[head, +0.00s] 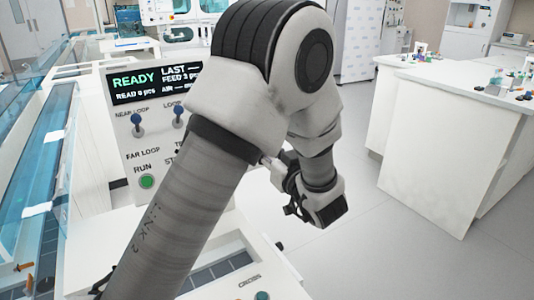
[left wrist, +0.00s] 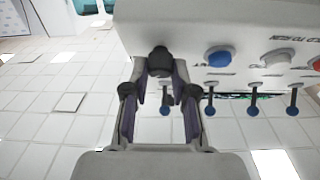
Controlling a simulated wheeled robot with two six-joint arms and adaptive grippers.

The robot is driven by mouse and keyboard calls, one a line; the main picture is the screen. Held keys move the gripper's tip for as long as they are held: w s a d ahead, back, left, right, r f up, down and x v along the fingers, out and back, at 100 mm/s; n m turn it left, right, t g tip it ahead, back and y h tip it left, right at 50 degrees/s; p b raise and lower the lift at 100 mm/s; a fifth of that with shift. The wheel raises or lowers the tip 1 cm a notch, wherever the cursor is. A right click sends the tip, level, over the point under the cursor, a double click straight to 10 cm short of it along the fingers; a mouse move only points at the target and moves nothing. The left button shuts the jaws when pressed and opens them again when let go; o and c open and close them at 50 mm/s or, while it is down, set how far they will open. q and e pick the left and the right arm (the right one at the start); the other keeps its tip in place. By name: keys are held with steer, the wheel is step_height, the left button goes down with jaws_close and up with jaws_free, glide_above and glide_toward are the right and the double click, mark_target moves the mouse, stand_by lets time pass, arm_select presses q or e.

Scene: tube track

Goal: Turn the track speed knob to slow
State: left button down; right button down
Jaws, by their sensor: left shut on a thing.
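A dark knob (left wrist: 160,56) sits on the edge of the pale control panel (left wrist: 185,15) in the left wrist view. I cannot read a label or setting on it. My left gripper (left wrist: 160,75) is shut on it, with one finger on each side. In the head view the panel (head: 122,172) stands at the left, and my left arm covers its right part, so the knob is hidden there. The dark wrist end of that arm shows to the right of the panel. My right gripper is in neither view.
The panel has a lit READY screen (head: 150,83), blue-topped levers (head: 137,119) and a green RUN button (head: 147,181). Close to the knob are a blue button (left wrist: 218,57) and a white button (left wrist: 277,57). A white bench (head: 450,140) stands at the right, with open floor between.

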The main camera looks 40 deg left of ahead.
arm_select(q)
steer(key=n+g, duration=0.2)
steer(key=n, duration=0.1)
steer(key=n+g, duration=0.2)
steer(key=n, duration=0.2)
steer(key=n+g, duration=0.2)
steer(key=n, duration=0.2)
steer(key=shift+w+g, duration=0.15)
steer(key=shift+g, duration=0.15)
steer(key=shift+n, duration=0.3)
steer(key=c, duration=0.9)
jaws_free()
steer(key=shift+f, duration=0.1)
steer(key=shift+c, duration=0.2)
steer(key=shift+a, duration=0.1)
steer(key=d, duration=0.7)
steer(key=shift+w+d+r, duration=0.25)
